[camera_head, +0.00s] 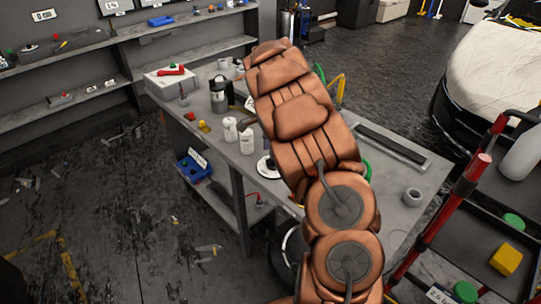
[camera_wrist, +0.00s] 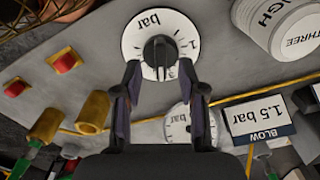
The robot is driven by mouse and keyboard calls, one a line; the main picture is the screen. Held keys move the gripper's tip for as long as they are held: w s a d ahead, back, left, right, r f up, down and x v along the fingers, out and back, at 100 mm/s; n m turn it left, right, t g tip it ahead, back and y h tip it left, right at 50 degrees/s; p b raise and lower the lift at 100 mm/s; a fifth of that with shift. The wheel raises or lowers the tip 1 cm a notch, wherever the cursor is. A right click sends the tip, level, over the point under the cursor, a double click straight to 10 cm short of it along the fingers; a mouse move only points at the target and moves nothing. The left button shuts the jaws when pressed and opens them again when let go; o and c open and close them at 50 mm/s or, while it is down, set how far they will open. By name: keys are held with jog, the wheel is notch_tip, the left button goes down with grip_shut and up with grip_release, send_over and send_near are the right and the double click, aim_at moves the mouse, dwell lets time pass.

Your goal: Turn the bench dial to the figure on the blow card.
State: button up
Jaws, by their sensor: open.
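The bench dial (camera_wrist: 133,42) is a white disc with a black knob (camera_wrist: 160,52) at its centre, marked "bar" with a figure 1 showing. My gripper (camera_wrist: 160,69) is open in the wrist view, its two dark fingers at either side of the knob's lower part; I cannot tell whether they touch it. The blow card (camera_wrist: 262,118) at the right reads "BLOW 1.5 bar". A second white disc marked "bar" (camera_wrist: 177,127) is partly hidden behind the right finger. In the head view my arm covers much of the bench and my gripper is not clearly visible.
A white canister (camera_wrist: 286,32) stands right of the dial. Red buttons (camera_wrist: 66,62) and brass fittings (camera_wrist: 93,112) lie left. In the head view, the grey bench (camera_head: 385,190) holds several cans and fittings; a red-framed cart (camera_head: 467,180) stands at the right.

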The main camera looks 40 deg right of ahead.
aim_at(273, 162)
jog(key=shift+f+p, duration=0.7)
jog(key=shift+f, duration=1.6)
grip_shut()
